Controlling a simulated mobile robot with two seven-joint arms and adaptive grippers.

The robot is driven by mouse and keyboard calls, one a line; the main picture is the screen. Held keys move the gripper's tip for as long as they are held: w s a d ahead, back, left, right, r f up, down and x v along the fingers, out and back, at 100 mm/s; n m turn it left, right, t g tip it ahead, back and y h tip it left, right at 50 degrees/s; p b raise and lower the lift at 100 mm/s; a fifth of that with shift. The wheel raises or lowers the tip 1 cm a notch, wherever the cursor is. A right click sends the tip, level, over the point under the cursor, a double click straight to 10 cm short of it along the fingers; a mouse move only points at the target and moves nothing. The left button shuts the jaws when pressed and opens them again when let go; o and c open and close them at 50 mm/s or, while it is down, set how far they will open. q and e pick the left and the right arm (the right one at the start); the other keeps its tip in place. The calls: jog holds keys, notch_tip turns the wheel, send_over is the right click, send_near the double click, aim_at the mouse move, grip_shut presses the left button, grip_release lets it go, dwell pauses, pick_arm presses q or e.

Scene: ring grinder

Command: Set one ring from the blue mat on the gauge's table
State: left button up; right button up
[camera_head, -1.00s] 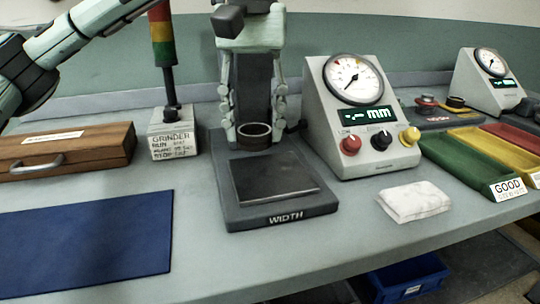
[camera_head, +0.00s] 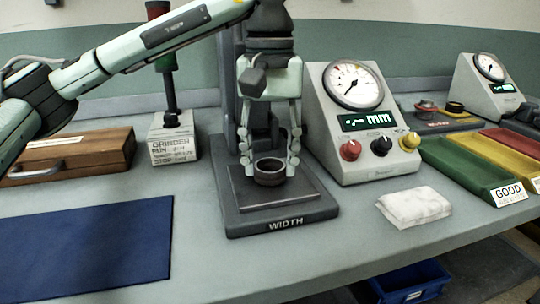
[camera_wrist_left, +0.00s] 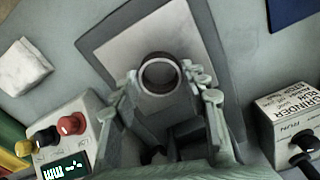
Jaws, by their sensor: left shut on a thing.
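A dark ring (camera_head: 269,178) sits between the fingers of my left gripper (camera_head: 270,166), which is shut on it. It is over the dark square table plate (camera_head: 254,199) of the gauge marked WIDTH, at or just above its surface; I cannot tell whether it touches. In the left wrist view the ring (camera_wrist_left: 143,78) shows against the plate (camera_wrist_left: 125,48), with a finger on either side. The visible part of the blue mat (camera_head: 85,250) at the lower left is bare. My right gripper is out of view.
The dial unit (camera_head: 348,128) stands close to the right of my gripper, the grinder box (camera_head: 173,150) to the left. A wooden case (camera_head: 95,148) lies behind the mat. A white cloth (camera_head: 413,207) and coloured trays (camera_head: 475,172) are on the right. The gauge's column rises behind my gripper.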

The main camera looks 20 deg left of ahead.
pick_arm(q)
jog(key=o, duration=0.9)
jog(key=shift+c, duration=0.2)
jog(key=o, duration=0.4)
jog(key=shift+c, duration=0.2)
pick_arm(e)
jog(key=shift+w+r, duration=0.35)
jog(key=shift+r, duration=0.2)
pick_arm(q)
jog(key=shift+r, duration=0.55)
notch_tip(320, 180, up, 11)
jog(key=p, duration=0.2)
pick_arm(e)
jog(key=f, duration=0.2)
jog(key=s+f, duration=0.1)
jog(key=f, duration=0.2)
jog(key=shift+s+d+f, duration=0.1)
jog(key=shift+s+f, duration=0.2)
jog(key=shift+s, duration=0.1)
